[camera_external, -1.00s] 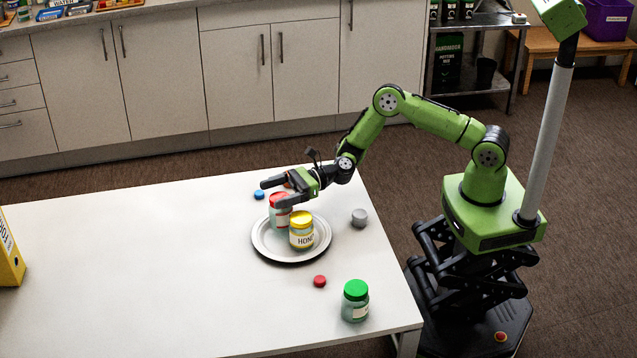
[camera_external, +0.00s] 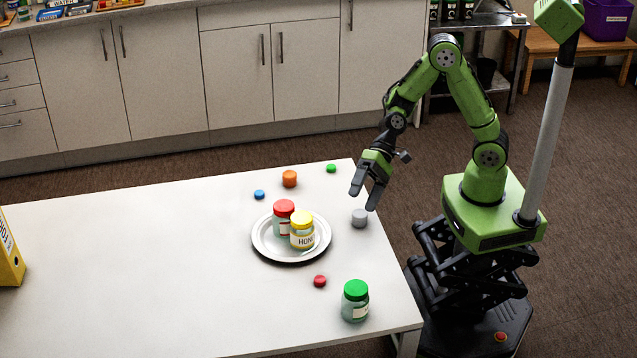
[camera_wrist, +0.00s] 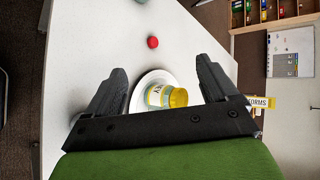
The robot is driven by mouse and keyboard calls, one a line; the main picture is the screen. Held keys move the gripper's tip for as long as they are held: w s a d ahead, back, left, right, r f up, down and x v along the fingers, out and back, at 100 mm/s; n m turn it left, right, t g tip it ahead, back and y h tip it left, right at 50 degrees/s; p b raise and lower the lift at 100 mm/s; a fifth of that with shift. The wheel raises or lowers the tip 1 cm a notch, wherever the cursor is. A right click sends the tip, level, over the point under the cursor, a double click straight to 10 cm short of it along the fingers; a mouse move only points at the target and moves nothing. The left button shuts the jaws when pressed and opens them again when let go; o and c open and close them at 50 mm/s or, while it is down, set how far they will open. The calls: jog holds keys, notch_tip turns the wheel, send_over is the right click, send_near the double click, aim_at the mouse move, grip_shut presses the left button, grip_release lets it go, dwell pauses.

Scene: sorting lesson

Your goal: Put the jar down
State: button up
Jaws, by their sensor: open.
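A jar with a red lid (camera_external: 283,215) stands upright on a round silver tray (camera_external: 263,246), beside a jar with a yellow lid and a honey label (camera_external: 302,232). A jar with a green lid (camera_external: 355,302) stands on the table near its front right. My gripper (camera_external: 364,199) is open and empty, above the table's right edge and apart from the tray. In the wrist view my open fingers frame the tray (camera_wrist: 137,94) and the yellow-lidded jar (camera_wrist: 170,96); I cannot make out the red-lidded jar there.
On the white table (camera_external: 130,270) lie a grey piece (camera_external: 359,218), an orange piece (camera_external: 289,179), a blue cap (camera_external: 259,195), a green cap (camera_external: 331,168) and a red cap (camera_external: 320,281). A yellow binder (camera_external: 9,255) stands at the left. The table's left half is mostly clear.

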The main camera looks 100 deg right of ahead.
jog(key=s+d+r+n+h, duration=0.3)
jog(key=s, duration=0.5)
jog(key=s+d+r+n+g+h, duration=0.1)
jog(key=s+d+r+n+h, duration=0.1)
jog(key=s, duration=0.6)
jog(key=s+d+r+n+h, duration=0.3)
jog(key=s+n, duration=0.3)
jog(key=s, duration=0.2)
jog(key=shift+s+d+r+g+h, duration=0.2)
jog(key=shift+d+r+g+h, duration=0.2)
jog(key=shift+r, duration=0.25)
jog(key=shift+r, duration=0.1)
notch_tip(320, 180, up, 13)
jog(key=p, duration=1.3)
notch_tip(320, 180, down, 19)
jog(key=b, duration=1.8)
jog(key=shift+r+b, duration=0.2)
jog(key=shift+b, duration=0.1)
jog(key=shift+r, duration=0.1)
